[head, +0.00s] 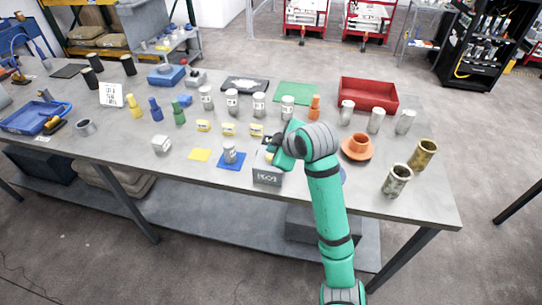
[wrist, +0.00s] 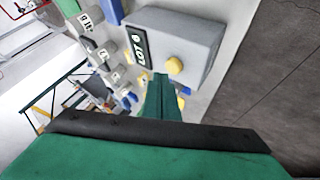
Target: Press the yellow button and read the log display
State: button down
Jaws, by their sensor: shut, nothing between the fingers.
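A grey box (wrist: 190,38) with a yellow button (wrist: 174,66) and a dark display (wrist: 139,47) stands close in front of my gripper in the wrist view. The display shows pale characters turned sideways, seemingly "LOG" and a 0, not sharp enough to be sure. In the head view the box (head: 267,177) stands near the table's front edge, its top mostly hidden by my gripper (head: 275,160). In the wrist view my gripper (wrist: 162,82) is shut and empty, its tips just beside the button. I cannot tell whether they touch it.
The table (head: 120,140) holds many items. A small jar (head: 229,153) on a blue mat stands left of the box. An orange cup (head: 358,146) on a saucer and metal cylinders (head: 397,180) stand to the right. A red tray (head: 368,94) is at the back.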

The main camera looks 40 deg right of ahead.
jog(key=shift+r, duration=2.5)
jog(key=shift+w, duration=0.1)
